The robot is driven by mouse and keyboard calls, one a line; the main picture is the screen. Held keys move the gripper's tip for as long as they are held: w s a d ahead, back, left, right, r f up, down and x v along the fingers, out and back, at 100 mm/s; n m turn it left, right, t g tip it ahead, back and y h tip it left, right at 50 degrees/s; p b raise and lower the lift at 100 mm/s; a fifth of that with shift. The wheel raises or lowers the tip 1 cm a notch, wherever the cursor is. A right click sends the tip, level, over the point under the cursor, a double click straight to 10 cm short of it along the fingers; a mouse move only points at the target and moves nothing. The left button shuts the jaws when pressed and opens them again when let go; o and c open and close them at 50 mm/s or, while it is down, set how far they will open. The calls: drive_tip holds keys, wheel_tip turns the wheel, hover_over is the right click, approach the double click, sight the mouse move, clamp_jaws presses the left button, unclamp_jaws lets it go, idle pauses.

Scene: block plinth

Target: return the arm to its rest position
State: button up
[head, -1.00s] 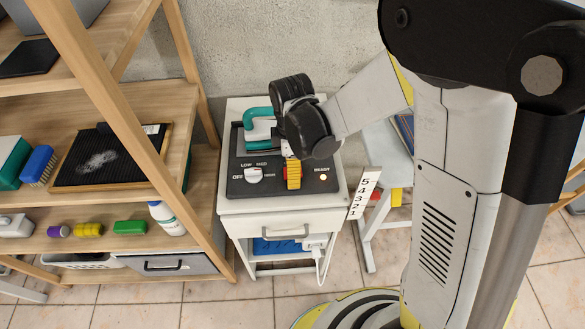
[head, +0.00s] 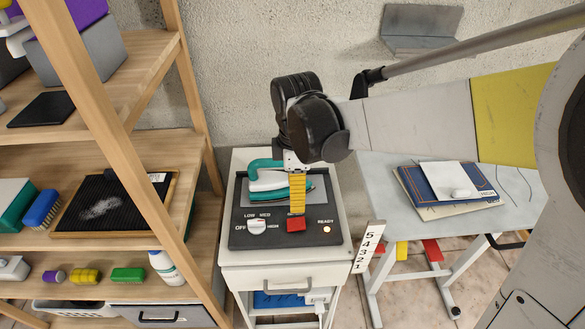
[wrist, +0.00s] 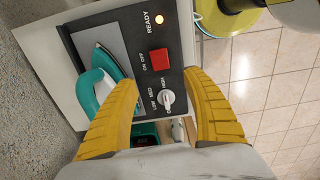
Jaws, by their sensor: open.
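My gripper (head: 297,207) hangs over the small white cabinet (head: 285,277), its yellow fingers pointing down at the control panel. In the wrist view, the gripper (wrist: 162,88) has its fingers spread wide with nothing between them. The red switch (head: 297,224) shows just below the fingertips and uncovered in the wrist view (wrist: 160,60); the fingers appear apart from it. My arm reaches in from the right. A teal iron (head: 268,180) rests on its plate behind the fingers, partly hidden. The white dial (head: 257,227) sits left of the switch, and the READY light (head: 326,229) glows.
A wooden shelf (head: 187,100) with brushes and bottles stands close on the left. A grey table (head: 380,195) with books (head: 445,187) is on the right, below my arm. A numbered strip (head: 368,246) stands between cabinet and table. The wall is behind.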

idle(0.3)
drive_tip(key=s+d+r+m+t, duration=0.3)
drive_tip(key=s+d+m, duration=0.2)
drive_tip(key=d+m, duration=0.2)
drive_tip(key=s+d+r+m+t, duration=0.4)
drive_tip(key=s+d+m, duration=0.1)
drive_tip(key=m, duration=0.5)
drive_tip(key=shift+s+d+m, duration=0.3)
drive_tip(key=shift+s+d, duration=0.1)
drive_tip(key=shift+d, duration=0.45)
